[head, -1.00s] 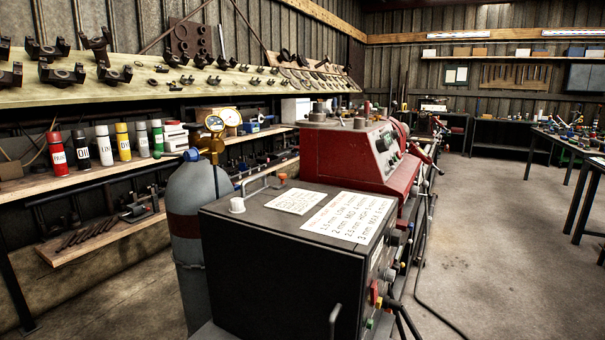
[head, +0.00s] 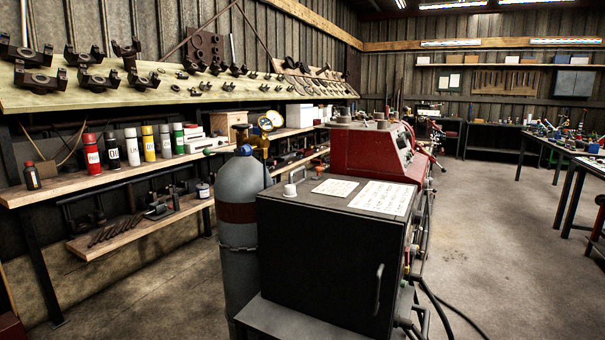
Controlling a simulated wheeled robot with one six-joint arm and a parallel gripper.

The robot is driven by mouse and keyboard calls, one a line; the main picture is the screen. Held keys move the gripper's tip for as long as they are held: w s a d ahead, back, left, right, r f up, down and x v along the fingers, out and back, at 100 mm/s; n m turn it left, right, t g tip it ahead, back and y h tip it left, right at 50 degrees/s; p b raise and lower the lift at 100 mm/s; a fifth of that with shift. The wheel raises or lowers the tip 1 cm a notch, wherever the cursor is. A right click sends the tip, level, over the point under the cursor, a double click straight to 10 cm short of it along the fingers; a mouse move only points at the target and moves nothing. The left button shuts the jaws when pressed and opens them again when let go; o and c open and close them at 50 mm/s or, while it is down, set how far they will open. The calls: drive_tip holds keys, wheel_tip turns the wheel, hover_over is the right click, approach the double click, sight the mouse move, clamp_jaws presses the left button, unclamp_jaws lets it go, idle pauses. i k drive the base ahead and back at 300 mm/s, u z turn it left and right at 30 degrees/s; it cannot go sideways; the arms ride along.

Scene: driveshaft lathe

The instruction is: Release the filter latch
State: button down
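I cannot make out a filter latch in the head view. A black cabinet (head: 318,262) stands close in front, with a vertical handle (head: 378,290) on its near face and printed sheets (head: 382,197) on its top. Knobs and hoses on its right side are seen edge-on. A red machine (head: 362,155) stands right behind it. My gripper is not in view.
A grey gas cylinder (head: 240,185) with a gauge stands left of the cabinet. A shelf (head: 110,182) with several spray cans runs along the left wall. Black hoses trail onto the floor at right. Open concrete floor (head: 500,240) lies right of the cabinet, with workbenches beyond.

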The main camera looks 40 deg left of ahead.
sight(319, 169)
drive_tip(key=k, duration=0.25)
drive_tip(key=u, duration=1.2)
drive_tip(key=i, duration=0.45)
drive_tip(key=u, duration=0.05)
